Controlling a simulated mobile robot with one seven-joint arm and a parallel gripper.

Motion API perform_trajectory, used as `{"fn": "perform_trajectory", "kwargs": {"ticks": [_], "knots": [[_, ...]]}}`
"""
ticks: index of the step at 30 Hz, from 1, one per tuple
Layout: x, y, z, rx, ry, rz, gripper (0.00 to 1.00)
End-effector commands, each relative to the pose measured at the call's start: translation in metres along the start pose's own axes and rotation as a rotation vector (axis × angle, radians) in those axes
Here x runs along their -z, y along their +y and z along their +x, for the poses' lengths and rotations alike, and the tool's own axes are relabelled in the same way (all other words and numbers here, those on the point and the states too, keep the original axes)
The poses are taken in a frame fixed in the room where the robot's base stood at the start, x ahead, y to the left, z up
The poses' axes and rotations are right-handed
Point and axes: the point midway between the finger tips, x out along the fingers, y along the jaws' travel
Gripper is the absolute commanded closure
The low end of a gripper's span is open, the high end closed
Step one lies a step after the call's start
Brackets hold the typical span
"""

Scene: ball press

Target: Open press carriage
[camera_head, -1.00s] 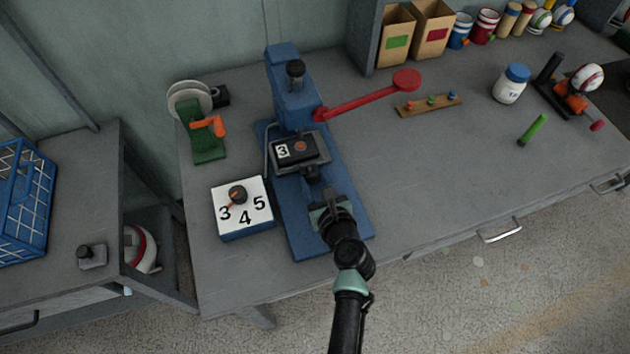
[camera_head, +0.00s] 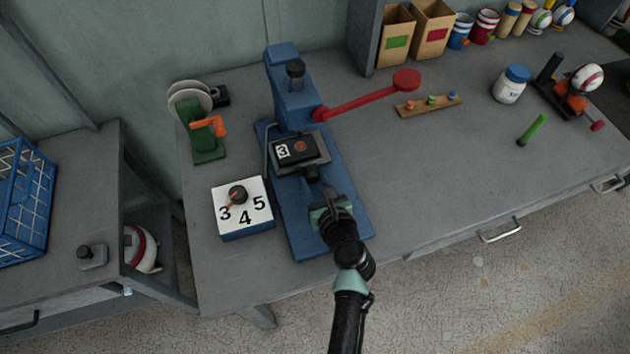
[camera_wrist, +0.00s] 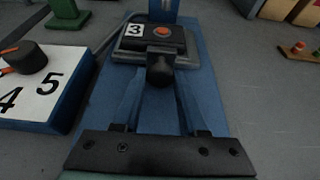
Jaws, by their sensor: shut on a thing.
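The blue press (camera_head: 292,100) stands on the bench with its long blue base (camera_head: 300,235) running toward me. Its carriage (camera_head: 322,153) sits under the press column, carrying a black block (camera_head: 301,149) with a "3" label and an orange button. A dark round knob (camera_wrist: 160,68) sticks out of the carriage front, and the block also shows above it in the wrist view (camera_wrist: 177,42). My gripper (camera_head: 318,188) reaches in over the base from the front, shut on the knob.
A white dial box (camera_head: 258,213) with 3, 4 and 5 stands left of the base. The red press lever (camera_head: 360,98) extends right above the bench. A green stand (camera_head: 207,145) is behind left. Bench space right of the base is clear.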

Motion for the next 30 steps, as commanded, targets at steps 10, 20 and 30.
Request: {"fn": "perform_trajectory", "kwargs": {"ticks": [10,20,30], "knots": [[0.002,0.0,-0.003,0.0,0.002,0.001,1.0],[0.031,-0.001,-0.071,0.003,0.008,0.006,1.0],[0.056,0.0,-0.133,0.001,0.004,0.001,1.0]]}}
